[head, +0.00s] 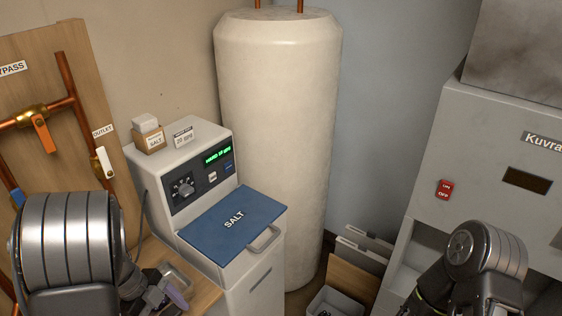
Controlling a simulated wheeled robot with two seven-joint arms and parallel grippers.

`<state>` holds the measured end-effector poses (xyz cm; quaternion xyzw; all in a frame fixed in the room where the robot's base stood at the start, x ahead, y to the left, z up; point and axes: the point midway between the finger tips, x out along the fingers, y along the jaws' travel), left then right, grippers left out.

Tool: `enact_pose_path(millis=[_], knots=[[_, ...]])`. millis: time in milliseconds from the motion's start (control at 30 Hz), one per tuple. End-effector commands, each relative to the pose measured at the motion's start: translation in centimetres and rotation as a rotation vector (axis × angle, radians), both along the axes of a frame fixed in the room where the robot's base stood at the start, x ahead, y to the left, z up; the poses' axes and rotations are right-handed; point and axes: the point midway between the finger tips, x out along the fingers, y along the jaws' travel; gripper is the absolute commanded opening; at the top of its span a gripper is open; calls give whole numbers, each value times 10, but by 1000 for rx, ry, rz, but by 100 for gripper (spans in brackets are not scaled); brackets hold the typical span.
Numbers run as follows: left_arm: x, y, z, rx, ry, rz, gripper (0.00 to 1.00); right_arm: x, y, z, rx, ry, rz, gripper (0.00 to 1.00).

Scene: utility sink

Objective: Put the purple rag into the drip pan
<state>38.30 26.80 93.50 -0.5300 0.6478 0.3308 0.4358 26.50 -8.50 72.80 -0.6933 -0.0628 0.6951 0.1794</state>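Something purple, likely the purple rag (177,297), shows in a small patch at the bottom left, right at the fingers of my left gripper (165,291). My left gripper is low over the wooden surface, and my arm hides part of it. I cannot tell whether its fingers are closed on the purple thing. A shiny, shallow metal edge, possibly the drip pan (178,272), lies just behind the gripper; most of it is hidden. My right arm comes in at the bottom right, and its gripper's fingertips are not visible.
A white softener cabinet with a blue SALT lid (233,222) stands right of my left gripper. A tall cream tank (277,130) is behind it. A grey bin (335,302) and a grey machine (480,170) are at the right. A copper-pipe board (60,100) stands left.

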Motion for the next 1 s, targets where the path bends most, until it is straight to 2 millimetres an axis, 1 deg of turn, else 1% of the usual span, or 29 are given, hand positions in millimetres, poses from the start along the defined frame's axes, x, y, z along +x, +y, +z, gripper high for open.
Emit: enact_pose_path(millis=[267, 467, 567, 667, 700, 767, 800, 867, 900, 967, 1000], knots=[[20, -33, -26, -80, -45, 122, 81, 1, 1, -4, 2, -3, 1, 0], [41, -66, -54, -161, -80, 293, 81, 1, 1, -9, 2, -5, 0, 0], [52, -83, -73, -202, -87, 416, 81, 1, 2, -12, 3, -6, 1, 0], [59, -100, -100, -240, -77, 593, 81, 1, 2, -17, 4, -9, 1, 0], [61, -107, -113, -252, -65, 681, 81, 2, 2, -19, 5, -9, 1, 0], [59, -115, -135, -259, -31, 831, 81, 2, 3, -22, 5, -10, 2, 0], [54, -120, -150, -255, 0, 931, 81, 2, 3, -24, 6, -11, 1, 0], [42, -126, -172, -239, 58, 1082, 81, 2, 3, -27, 7, -14, 2, 0], [31, -130, -186, -223, 105, 1182, 81, 2, 4, -29, 8, -14, 2, 0], [10, -137, -206, -188, 188, 1326, 81, 2, 4, -32, 9, -15, 2, 0], [-7, -144, -218, -160, 249, 1414, 81, 2, 4, -34, 9, -16, 2, 0]])
